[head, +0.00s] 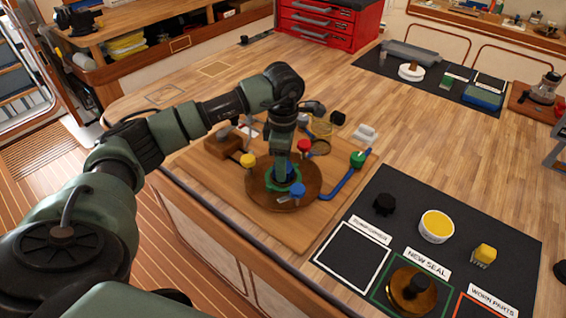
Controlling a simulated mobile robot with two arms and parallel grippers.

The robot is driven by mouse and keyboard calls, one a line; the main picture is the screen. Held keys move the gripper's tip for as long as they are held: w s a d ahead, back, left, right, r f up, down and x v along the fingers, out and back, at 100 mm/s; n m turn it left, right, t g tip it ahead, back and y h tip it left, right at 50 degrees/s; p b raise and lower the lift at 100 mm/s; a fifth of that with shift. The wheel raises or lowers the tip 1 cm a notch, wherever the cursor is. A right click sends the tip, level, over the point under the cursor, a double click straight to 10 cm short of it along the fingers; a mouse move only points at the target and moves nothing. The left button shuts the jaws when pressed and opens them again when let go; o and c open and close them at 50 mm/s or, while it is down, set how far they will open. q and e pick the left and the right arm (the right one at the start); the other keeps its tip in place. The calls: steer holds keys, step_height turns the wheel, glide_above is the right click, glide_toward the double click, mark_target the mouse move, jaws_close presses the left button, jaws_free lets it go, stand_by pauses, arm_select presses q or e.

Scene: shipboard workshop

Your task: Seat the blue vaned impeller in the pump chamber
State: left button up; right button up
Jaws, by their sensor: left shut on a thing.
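My left gripper (284,157) points down over the pump on the wooden board and is shut on the blue impeller (291,167). Only a little blue shows beneath and beside the fingers, so its vanes are mostly hidden. My right gripper is not in view.
A black mat (461,220) at right holds a yellow-topped tub (436,226) and a bronze cover (411,289). The bench behind is largely clear.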

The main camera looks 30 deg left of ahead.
arm_select(q)
steer(key=shift+f+b, duration=0.55)
steer(key=shift+f, duration=0.15)
steer(key=o, duration=1.4)
steer(key=shift+r, duration=0.35)
step_height(320, 180, up, 7)
steer(key=shift+r+b, duration=0.1)
steer(key=shift+b, duration=1.05)
